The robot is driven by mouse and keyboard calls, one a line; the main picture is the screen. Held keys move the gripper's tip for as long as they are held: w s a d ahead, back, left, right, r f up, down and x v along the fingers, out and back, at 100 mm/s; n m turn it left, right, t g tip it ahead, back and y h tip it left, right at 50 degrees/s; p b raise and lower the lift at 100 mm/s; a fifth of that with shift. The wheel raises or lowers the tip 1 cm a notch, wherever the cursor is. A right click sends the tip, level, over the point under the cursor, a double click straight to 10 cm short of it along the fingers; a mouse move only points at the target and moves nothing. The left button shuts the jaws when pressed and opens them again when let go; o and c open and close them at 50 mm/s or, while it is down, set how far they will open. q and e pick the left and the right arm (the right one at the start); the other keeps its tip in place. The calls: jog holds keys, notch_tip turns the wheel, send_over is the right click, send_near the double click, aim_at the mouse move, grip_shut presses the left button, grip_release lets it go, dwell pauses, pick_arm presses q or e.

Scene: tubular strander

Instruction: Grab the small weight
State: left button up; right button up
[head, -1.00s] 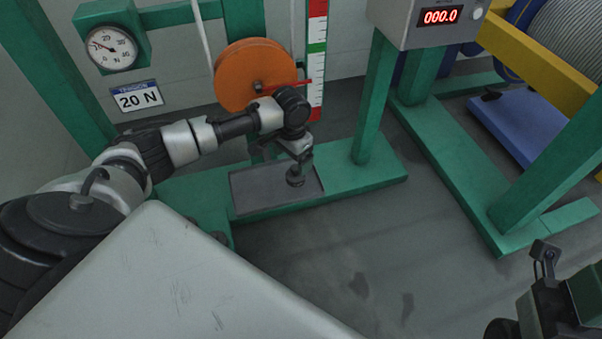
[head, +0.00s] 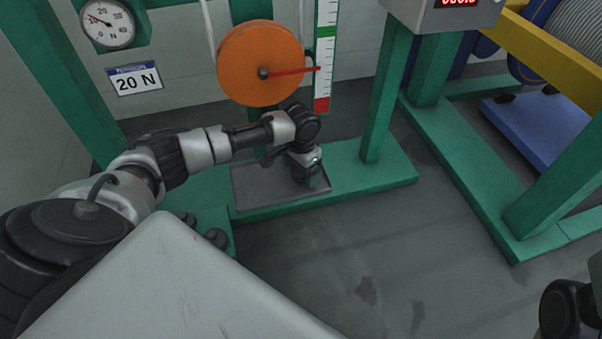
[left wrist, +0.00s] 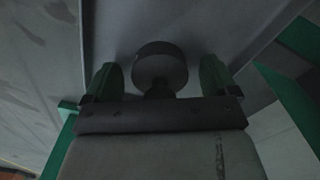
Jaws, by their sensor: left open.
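My left gripper (head: 312,180) is low over a shallow grey tray (head: 252,190) on the green base, and it hides most of what is beneath it. In the left wrist view, a small dark round weight (left wrist: 160,64) with a narrow neck lies between the two green fingers of my left gripper (left wrist: 158,80). The fingers are open, one on each side of the weight, with gaps visible. Two dark round weights (head: 215,238) (head: 187,218) show on the green base at the lower left, partly hidden by a pale panel. My right gripper is out of view.
An orange wheel (head: 261,63) with a red pointer and a coloured scale (head: 325,60) stand behind my left arm. A green post (head: 386,95) rises right of the tray. Grey floor (head: 420,245) is clear to the front right.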

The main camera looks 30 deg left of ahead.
pick_arm(q)
jog(key=shift+c, duration=0.2)
jog(key=c, duration=1.2)
jog(key=shift+r, duration=0.1)
jog(key=shift+c, duration=0.4)
